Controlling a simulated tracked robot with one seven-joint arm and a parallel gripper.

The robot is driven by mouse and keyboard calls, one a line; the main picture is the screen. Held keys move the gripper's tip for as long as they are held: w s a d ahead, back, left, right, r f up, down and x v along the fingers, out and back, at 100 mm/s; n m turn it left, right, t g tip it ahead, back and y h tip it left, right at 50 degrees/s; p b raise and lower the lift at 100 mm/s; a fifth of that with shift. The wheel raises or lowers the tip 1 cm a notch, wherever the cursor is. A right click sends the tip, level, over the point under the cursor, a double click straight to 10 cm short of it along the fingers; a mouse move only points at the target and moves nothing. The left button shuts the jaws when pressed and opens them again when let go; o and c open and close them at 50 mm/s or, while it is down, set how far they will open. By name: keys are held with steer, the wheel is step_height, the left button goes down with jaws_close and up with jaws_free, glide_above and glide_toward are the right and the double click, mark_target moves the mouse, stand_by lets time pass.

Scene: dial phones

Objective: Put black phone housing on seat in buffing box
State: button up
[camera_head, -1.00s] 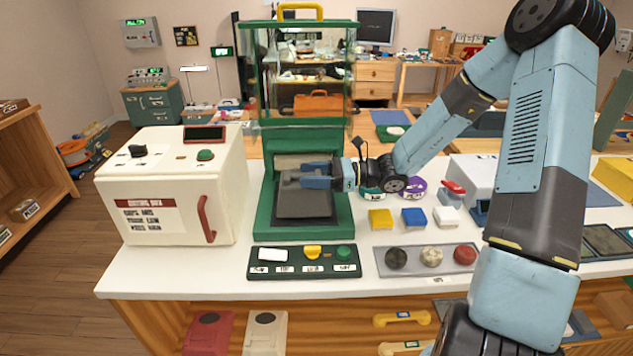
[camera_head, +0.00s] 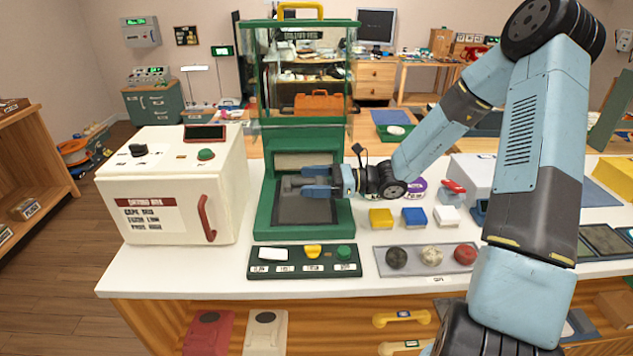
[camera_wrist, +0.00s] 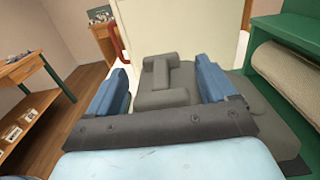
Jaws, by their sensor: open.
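The buffing box appears to be the green frame (camera_head: 263,215) with a clear guard raised above it; its sign is too small to read. The black phone housing (camera_wrist: 165,98), dark grey with a raised T-shaped cradle, lies low inside the frame. It also shows in the head view (camera_head: 303,209), under the fingers. The seat beneath it is mostly hidden. My gripper (camera_head: 308,187) reaches in from the right. In the wrist view, my gripper (camera_wrist: 163,72) is open, its blue fingers on either side of the cradle with gaps showing.
A white box (camera_head: 165,190) with a red handle stands close on the left. A green button panel (camera_head: 304,262) lies in front. Coloured blocks (camera_head: 413,217) and a grey tray (camera_head: 390,271) of round pieces lie right. A beige roller (camera_wrist: 292,85) is behind the housing.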

steer(key=d, duration=1.2)
steer(key=s+a+r+n+g+h, duration=0.1)
steer(key=s+r+n+h, duration=0.35)
steer(key=s, duration=0.25)
steer(key=s+r+n+g+h, duration=0.2)
steer(key=s+r+n+h, duration=0.1)
steer(key=s+n+h, duration=0.3)
steer(key=s+d+r+n+t+h, duration=0.7)
steer(key=s+d+r+n+t, duration=0.1)
steer(key=s+r, duration=0.4)
steer(key=shift+s+d+r, duration=0.35)
steer(key=shift+d+r, duration=0.05)
steer(key=shift+r, duration=0.4)
steer(key=shift+h, duration=0.25)
